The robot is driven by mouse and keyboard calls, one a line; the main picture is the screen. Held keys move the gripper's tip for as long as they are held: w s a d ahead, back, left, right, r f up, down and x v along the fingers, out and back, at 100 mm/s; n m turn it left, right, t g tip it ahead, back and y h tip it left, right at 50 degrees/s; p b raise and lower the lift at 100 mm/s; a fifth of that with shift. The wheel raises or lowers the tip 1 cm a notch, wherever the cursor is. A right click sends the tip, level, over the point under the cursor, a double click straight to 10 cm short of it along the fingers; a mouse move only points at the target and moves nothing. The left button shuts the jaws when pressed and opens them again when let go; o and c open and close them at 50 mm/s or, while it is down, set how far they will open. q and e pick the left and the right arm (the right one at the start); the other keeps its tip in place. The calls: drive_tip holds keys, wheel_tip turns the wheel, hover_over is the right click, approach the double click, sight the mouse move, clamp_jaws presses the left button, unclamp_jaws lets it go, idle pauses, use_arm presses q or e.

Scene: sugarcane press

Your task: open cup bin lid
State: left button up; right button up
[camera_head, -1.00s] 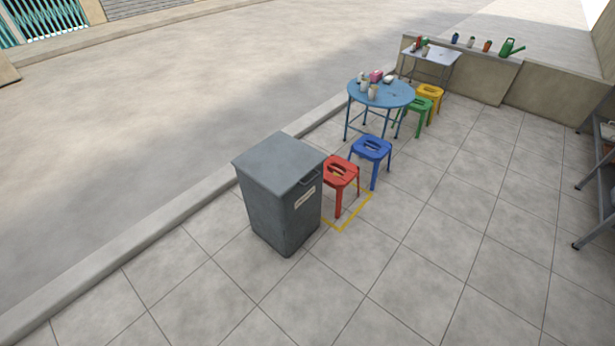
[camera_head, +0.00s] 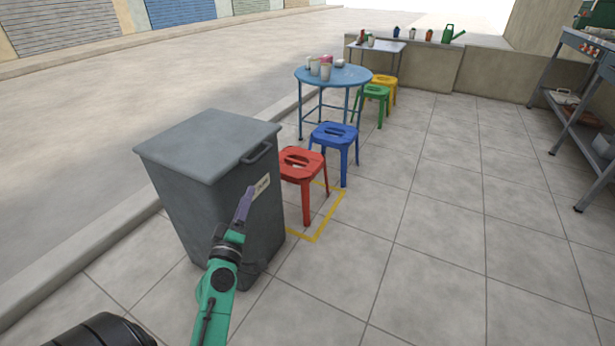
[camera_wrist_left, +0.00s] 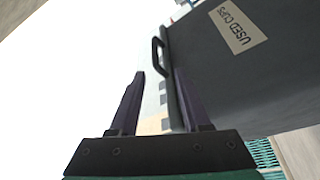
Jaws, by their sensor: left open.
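The grey cup bin (camera_head: 225,210) stands on the tiles at the middle left, with its flat lid (camera_head: 205,146) shut on top. A bar handle (camera_head: 258,153) sticks out from the lid's front edge. My left gripper (camera_head: 246,194), on the green arm, is open and empty in front of the bin, a little below the handle. In the left wrist view the handle (camera_wrist_left: 157,55) lies ahead of the open jaws (camera_wrist_left: 158,76), apart from both fingers. The bin's "USED CUPS" label (camera_wrist_left: 238,27) shows at the upper right there. My right gripper is out of view.
A red stool (camera_head: 302,165) stands close to the bin's right side, with a blue stool (camera_head: 334,135) behind it. A blue round table (camera_head: 345,76) holds cups. A grey metal rack (camera_head: 575,105) stands at the right.

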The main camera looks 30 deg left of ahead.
sight(260, 156)
use_arm(q)
drive_tip(key=x, duration=0.4)
drive_tip(key=p+x, duration=0.1)
drive_tip(key=x, duration=0.4)
drive_tip(key=r+p+x, duration=0.1)
drive_tip(key=x, duration=0.4)
drive_tip(key=shift+w+a+r, duration=0.1)
drive_tip(key=shift+w+r, duration=0.05)
clamp_jaws()
idle(0.7)
